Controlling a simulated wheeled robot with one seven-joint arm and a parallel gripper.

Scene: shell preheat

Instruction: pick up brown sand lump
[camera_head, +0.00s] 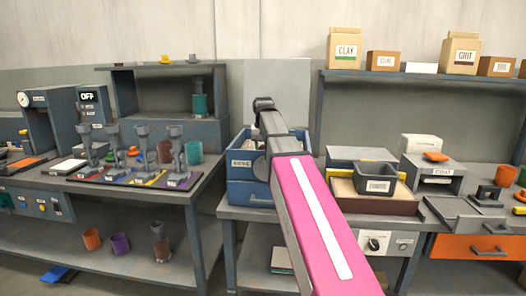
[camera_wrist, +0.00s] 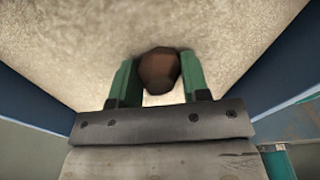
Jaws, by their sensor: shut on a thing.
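The brown sand lump (camera_wrist: 160,70) is a small rounded, faceted piece in the wrist view. My gripper (camera_wrist: 158,78) has its two green fingers on either side of the lump and is shut on it. Pale, grainy sand (camera_wrist: 70,50) fills the view behind the lump. In the head view my pink arm reaches to the blue bin (camera_head: 248,192) on the bench, and my gripper and the lump are hidden there behind the arm and the bin wall.
Blue walls of the bin (camera_wrist: 28,100) stand close on both sides of my gripper. A dark tray (camera_head: 376,173) stands to the right of the bin. Several funnel stands (camera_head: 145,150) are on the left bench. Boxes and bags (camera_head: 345,48) sit on the upper right shelf.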

